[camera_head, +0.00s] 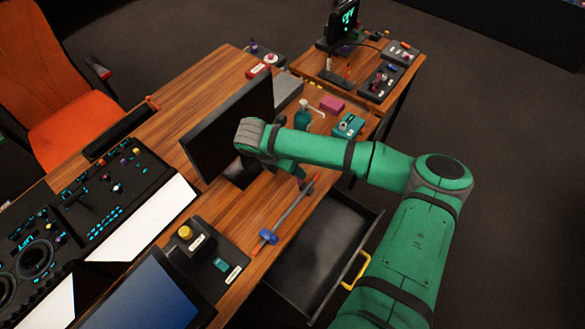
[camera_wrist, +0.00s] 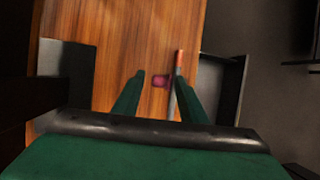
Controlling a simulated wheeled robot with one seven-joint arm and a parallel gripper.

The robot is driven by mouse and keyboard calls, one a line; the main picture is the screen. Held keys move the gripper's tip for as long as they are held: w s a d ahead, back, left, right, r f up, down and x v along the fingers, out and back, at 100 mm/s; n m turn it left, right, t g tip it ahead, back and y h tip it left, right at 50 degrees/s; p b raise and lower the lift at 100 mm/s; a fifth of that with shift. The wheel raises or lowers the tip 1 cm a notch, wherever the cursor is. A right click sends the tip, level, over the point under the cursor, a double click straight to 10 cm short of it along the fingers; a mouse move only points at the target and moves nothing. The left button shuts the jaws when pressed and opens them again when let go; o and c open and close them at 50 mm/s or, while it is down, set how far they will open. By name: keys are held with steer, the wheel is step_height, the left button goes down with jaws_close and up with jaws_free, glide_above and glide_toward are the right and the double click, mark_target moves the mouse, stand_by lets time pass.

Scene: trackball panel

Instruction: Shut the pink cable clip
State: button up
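A small pink-magenta piece (camera_wrist: 160,82), which looks like the pink cable clip, sits beside a thin rod with an orange end (camera_wrist: 179,58) in the wrist view. It is too small and blurred to tell whether it is open or shut. My gripper (camera_wrist: 160,77) is open, its two green fingers spread, with the pink piece appearing between the fingertips. I cannot tell whether they touch. In the head view the rod (camera_head: 289,213) lies along the desk's front edge, with a blue clip (camera_head: 268,237) near its lower end. My arm largely hides the gripper there.
An open drawer (camera_head: 322,248) with a yellow handle (camera_head: 355,270) juts out below the rod. A monitor (camera_head: 232,122) stands close behind my wrist. A pink block (camera_head: 332,104), a teal bottle (camera_head: 303,114) and a teal box (camera_head: 348,126) stand beyond my forearm.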

steer(key=c, duration=1)
steer(key=shift+o, duration=0.2)
